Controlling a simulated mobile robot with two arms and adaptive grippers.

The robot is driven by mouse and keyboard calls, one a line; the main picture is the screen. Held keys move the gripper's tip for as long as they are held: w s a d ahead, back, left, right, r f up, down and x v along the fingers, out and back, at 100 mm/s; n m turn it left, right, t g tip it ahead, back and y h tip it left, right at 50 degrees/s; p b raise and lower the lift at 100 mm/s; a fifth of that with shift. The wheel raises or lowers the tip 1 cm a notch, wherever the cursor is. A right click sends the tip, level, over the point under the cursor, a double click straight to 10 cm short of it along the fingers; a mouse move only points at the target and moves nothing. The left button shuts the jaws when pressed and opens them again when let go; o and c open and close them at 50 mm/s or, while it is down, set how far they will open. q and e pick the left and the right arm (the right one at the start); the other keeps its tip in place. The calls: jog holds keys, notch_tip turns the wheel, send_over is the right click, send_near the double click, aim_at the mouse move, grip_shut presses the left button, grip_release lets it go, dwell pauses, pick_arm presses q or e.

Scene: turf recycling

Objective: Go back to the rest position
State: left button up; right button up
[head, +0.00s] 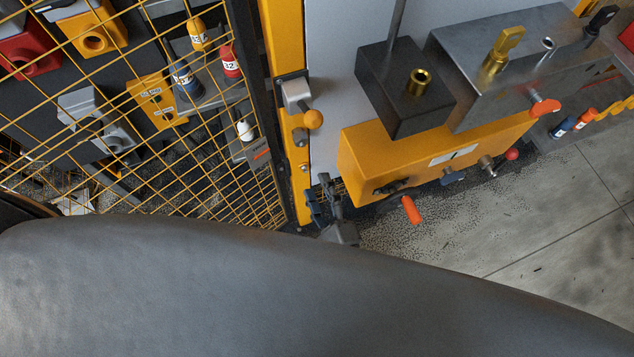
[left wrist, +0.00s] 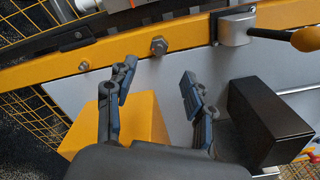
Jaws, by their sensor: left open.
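My left gripper (head: 326,200) shows small in the head view, low beside the yellow post and left of the yellow block's lower corner. A large grey curved surface hides what lies below it. I see nothing held. My right gripper is in neither view.
A yellow post (head: 283,150) carries a latch handle with an orange knob (head: 314,119). Yellow mesh fencing (head: 250,190) stands on the left. A yellow block (head: 360,165) with a red-orange handle (head: 411,210) juts out on the right. Bare floor (head: 560,220) lies at right.

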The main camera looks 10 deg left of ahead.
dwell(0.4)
pick_arm(q)
jog(key=s+a+f+g+h, duration=0.1)
jog(key=s+a+f+g, duration=0.15)
jog(key=f, duration=0.55)
jog(key=s+a+f+g+h, duration=0.2)
jog(key=a+f+g, duration=0.1)
jog(key=f, duration=0.5)
jog(key=s+a+f+g+h, duration=0.1)
jog(key=s+a+f+g, duration=0.15)
jog(key=f, duration=0.65)
jog(key=s+a+f+n+g+h, duration=0.3)
jog(key=s+f+n, duration=0.4)
jog(key=s, duration=0.3)
jog(key=s+a+f+n+g+h, duration=0.3)
jog(key=s+a+f+n, duration=0.2)
jog(key=s, duration=0.5)
notch_tip(320, 180, down, 4)
jog(key=n, duration=0.2)
jog(key=shift+a+r+n, duration=0.15)
jog(key=shift+a+n, duration=0.2)
jog(key=shift+n, duration=0.05)
jog(key=shift+c, duration=0.2)
